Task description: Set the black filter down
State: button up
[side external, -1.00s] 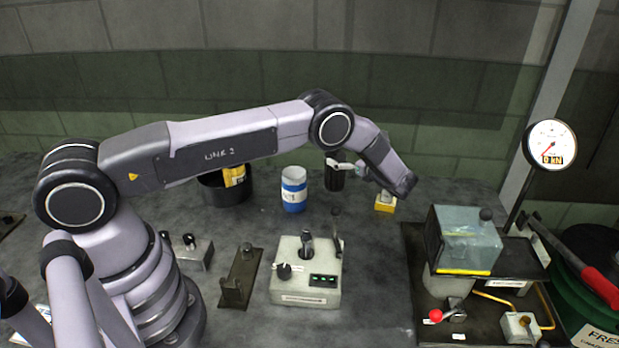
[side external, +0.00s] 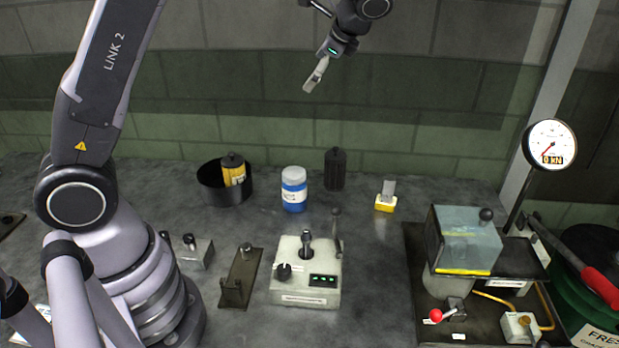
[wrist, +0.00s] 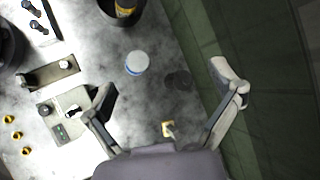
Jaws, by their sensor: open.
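The black filter (side external: 335,169) is a dark ribbed cylinder standing upright on the bench near the back wall, right of the blue and white jar. In the wrist view the filter (wrist: 178,81) is a dim dark round shape between my spread fingers, well beyond them. My gripper (side external: 309,87) is raised high above the bench, above and slightly left of the filter, and apart from it. In the wrist view my gripper (wrist: 165,85) has its two fingers wide apart with nothing between them.
A blue and white jar (side external: 294,190) stands left of the filter. A black bin (side external: 211,190) holds a yellow canister (side external: 234,172). A small yellow block (side external: 385,204) is at the right. A control box (side external: 305,283) and a machine with a clear guard (side external: 468,240) stand nearer.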

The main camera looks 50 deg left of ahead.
jog(key=s+d+r+n+t+h, duration=0.15)
jog(key=s+r+n+h, duration=0.4)
jog(key=s, duration=0.85)
jog(key=s+d+n+t+h, duration=0.1)
jog(key=s+n+t, duration=0.1)
jog(key=s, duration=0.5)
jog(key=s+d+n+t+h, duration=0.1)
jog(key=s+d+n+t, duration=0.1)
jog(key=s, duration=0.5)
jog(key=shift+s+d+f, duration=0.15)
jog(key=shift+s+d, duration=0.05)
jog(key=shift+d, duration=0.05)
jog(key=shift+t+h, duration=0.25)
